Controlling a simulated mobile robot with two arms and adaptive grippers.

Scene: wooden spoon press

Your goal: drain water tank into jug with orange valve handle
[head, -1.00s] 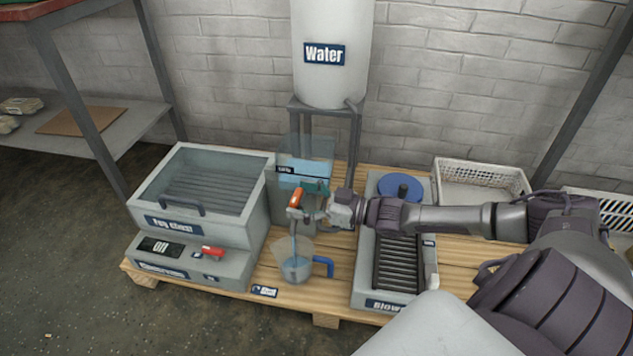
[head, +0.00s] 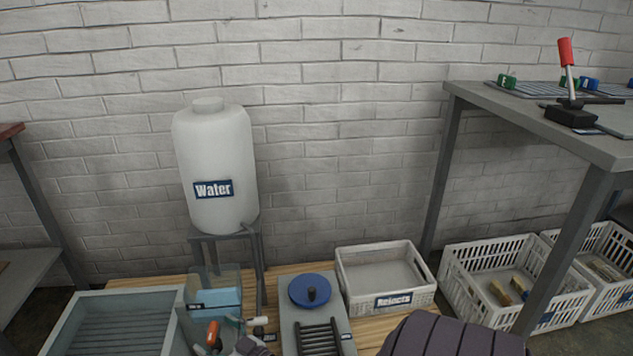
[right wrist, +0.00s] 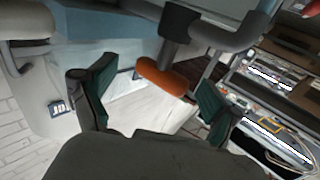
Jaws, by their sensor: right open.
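The white water tank (head: 213,150) with a "Water" label stands on a grey metal stand at the back. The orange valve handle (head: 213,335) shows low in the head view, in front of a clear container with blue water (head: 213,300). My right gripper (head: 236,328) is just right of the handle, partly cut off by the lower edge. In the right wrist view the orange handle (right wrist: 166,77) lies between the spread green-padded fingers of my right gripper (right wrist: 158,98). The gripper is open, and contact cannot be told. The jug and my left gripper are out of view.
A machine with a blue round knob (head: 311,290) stands right of the valve. A grey table (head: 540,120) with a red-handled lever (head: 567,70) stands at right, white crates beneath.

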